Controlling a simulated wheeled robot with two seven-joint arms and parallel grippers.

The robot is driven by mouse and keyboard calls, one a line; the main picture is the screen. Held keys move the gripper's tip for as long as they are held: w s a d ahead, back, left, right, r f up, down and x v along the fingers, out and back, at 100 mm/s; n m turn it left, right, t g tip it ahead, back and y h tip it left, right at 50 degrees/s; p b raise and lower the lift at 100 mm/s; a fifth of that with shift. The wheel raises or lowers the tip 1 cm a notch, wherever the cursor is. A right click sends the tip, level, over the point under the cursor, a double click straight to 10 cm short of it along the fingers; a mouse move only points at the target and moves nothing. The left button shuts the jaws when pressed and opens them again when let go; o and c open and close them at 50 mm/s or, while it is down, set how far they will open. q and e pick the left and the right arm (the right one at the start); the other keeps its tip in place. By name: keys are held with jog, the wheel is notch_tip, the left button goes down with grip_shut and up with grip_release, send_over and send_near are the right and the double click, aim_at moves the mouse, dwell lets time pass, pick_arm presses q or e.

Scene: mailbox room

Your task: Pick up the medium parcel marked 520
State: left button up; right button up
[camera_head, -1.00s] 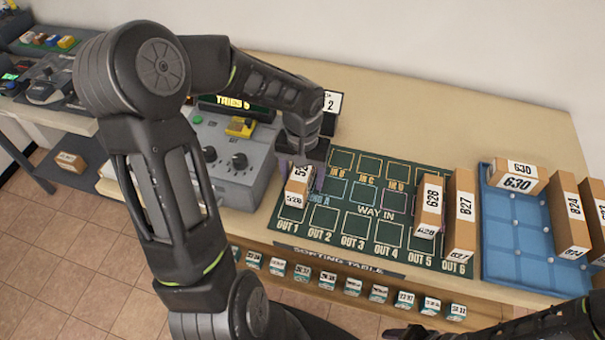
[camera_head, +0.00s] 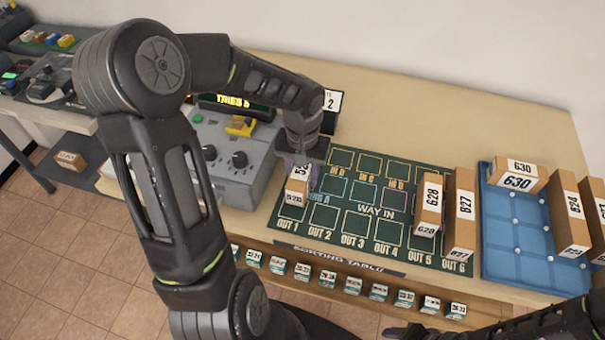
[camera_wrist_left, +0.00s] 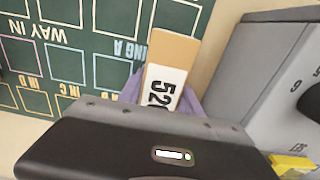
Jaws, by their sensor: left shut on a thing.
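The parcel marked 520 (camera_head: 296,190) is a tan box with white labels, standing at the left end of the green sorting mat (camera_head: 350,249), by OUT 1. In the left wrist view the parcel (camera_wrist_left: 172,52) shows its 520 label, partly covered by my gripper's body. My left gripper (camera_head: 301,172) is shut on this parcel from above, with purple fingers on either side of it. In the left wrist view the left gripper (camera_wrist_left: 163,98) hides the parcel's lower part. I cannot tell whether the parcel touches the mat. My right gripper (camera_head: 400,333) is only partly seen at the bottom edge.
Parcels 628 (camera_head: 429,200) and 827 (camera_head: 461,215) stand on the mat's right side. A blue tray (camera_head: 515,235) holds parcel 630 (camera_head: 517,176), with parcel 824 (camera_head: 568,215) at its right. A grey control box (camera_head: 225,160) stands close left of my left gripper.

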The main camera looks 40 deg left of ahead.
pick_arm(q)
grip_shut()
jog(key=shift+r, duration=0.1)
notch_tip(320, 180, up, 10)
jog(key=shift+f+b, duration=0.1)
jog(key=shift+b, duration=0.45)
